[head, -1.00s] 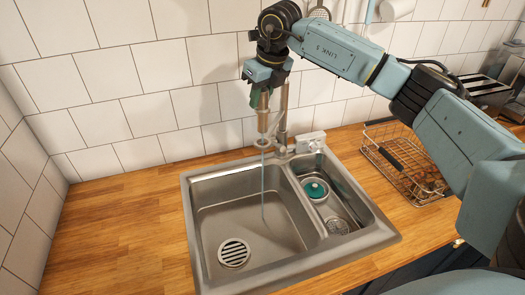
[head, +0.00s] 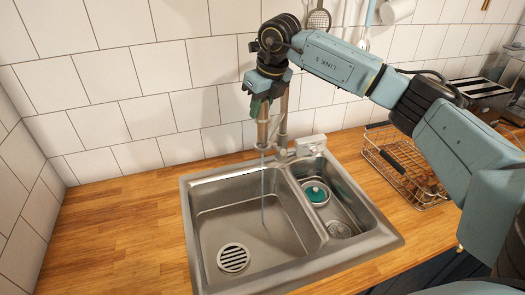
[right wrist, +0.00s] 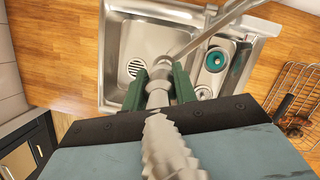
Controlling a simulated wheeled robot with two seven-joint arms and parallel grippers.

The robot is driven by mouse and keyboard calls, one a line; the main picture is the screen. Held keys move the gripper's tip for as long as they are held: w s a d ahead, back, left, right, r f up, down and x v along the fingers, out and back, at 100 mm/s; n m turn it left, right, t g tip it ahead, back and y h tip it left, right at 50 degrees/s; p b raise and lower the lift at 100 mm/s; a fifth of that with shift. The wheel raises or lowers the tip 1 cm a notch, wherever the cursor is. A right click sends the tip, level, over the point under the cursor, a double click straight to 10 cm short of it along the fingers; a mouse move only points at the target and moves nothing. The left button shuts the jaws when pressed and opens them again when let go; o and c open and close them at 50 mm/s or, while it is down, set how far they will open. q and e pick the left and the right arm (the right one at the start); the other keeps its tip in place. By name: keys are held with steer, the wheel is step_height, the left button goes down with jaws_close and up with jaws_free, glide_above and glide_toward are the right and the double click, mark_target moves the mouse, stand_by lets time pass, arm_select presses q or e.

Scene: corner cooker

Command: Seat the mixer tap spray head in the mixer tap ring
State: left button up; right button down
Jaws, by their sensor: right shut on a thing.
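The mixer tap spray head (head: 262,130) is a tan-grey metal cylinder hanging upright above the sink. My right gripper (head: 262,108) is shut on its upper part from above. In the right wrist view the green fingers (right wrist: 159,88) sit on either side of the spray head, with the ribbed hose (right wrist: 165,145) in front. The mixer tap ring (head: 262,147) is at the spray head's lower end; I cannot tell whether the head is inside it or just above it. The mixer tap (head: 283,125) stands behind the sink. My left gripper is not in view.
The steel sink (head: 190,215) has a large basin and a small one holding a teal-and-white round item (head: 316,192). A thin pale line runs from the spray head into the large basin. A wire rack (head: 405,175) stands right. The left wooden counter (head: 110,220) is clear.

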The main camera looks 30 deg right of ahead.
mark_target(261, 130)
steer(key=shift+f+b, duration=0.8)
steer(key=shift+f, duration=0.6)
steer(key=shift+f, duration=0.15)
steer(key=shift+f+b, duration=0.95)
steer(key=shift+f, duration=0.4)
steer(key=shift+f, duration=0.1)
steer(key=shift+f+b, duration=0.55)
steer(key=shift+f, duration=0.2)
steer(key=c, duration=1)
jaws_free()
steer(key=shift+c, duration=0.2)
